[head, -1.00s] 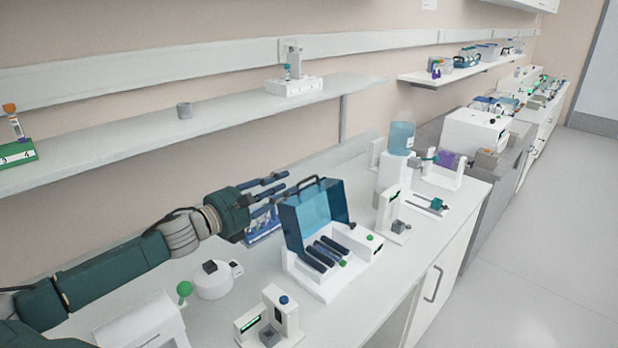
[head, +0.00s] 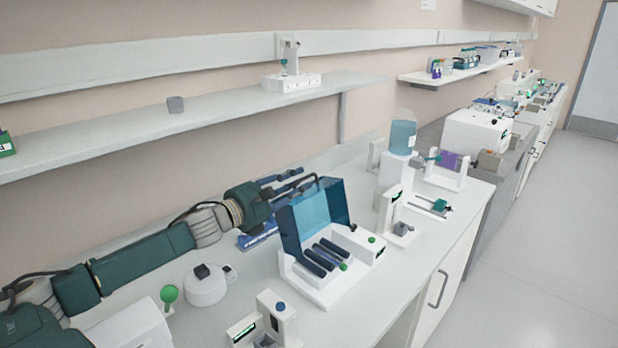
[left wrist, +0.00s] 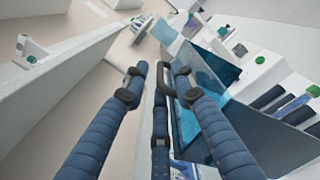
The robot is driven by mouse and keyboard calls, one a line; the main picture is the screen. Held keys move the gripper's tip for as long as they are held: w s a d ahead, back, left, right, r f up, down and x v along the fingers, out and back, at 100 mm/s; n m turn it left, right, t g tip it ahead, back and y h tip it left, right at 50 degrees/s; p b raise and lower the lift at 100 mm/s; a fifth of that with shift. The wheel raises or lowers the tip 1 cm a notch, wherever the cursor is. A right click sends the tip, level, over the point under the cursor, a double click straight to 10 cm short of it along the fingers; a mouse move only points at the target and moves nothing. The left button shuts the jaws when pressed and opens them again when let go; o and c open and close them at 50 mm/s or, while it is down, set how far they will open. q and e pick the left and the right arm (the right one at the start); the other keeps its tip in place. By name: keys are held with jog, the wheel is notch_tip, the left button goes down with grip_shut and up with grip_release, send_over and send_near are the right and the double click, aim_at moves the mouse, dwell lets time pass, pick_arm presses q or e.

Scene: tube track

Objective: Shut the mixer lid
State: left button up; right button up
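The mixer (head: 322,287) is a white unit on the bench with several dark rollers and a green knob. Its see-through blue lid (head: 312,218) stands open, upright at the back edge. A dark handle loops from the lid's top. My left gripper (head: 290,183) is just behind the lid, fingers pointing right, partly hidden by it. In the left wrist view the gripper (left wrist: 158,76) has its fingers spread with nothing held, and the lid (left wrist: 210,72) lies right beside the right finger. Whether a finger touches the handle I cannot tell. My right gripper is out of view.
A shelf (head: 200,118) runs along the wall above my left arm. A round white device (head: 205,287) and a small white instrument (head: 275,318) stand in front left of the mixer. A dispenser with a blue bottle (head: 402,138) stands to its right. Blue racks lie behind it.

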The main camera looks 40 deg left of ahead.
aim_at(314, 173)
pick_arm(q)
jog(key=w, duration=0.3)
jog(key=shift+w+d+r+p, duration=0.1)
jog(key=shift+r+p, duration=0.1)
jog(key=shift+p, duration=0.2)
jog(key=shift+w+d+f, duration=0.1)
jog(key=shift+w+f, duration=0.05)
jog(key=shift+w, duration=0.7)
grip_shut()
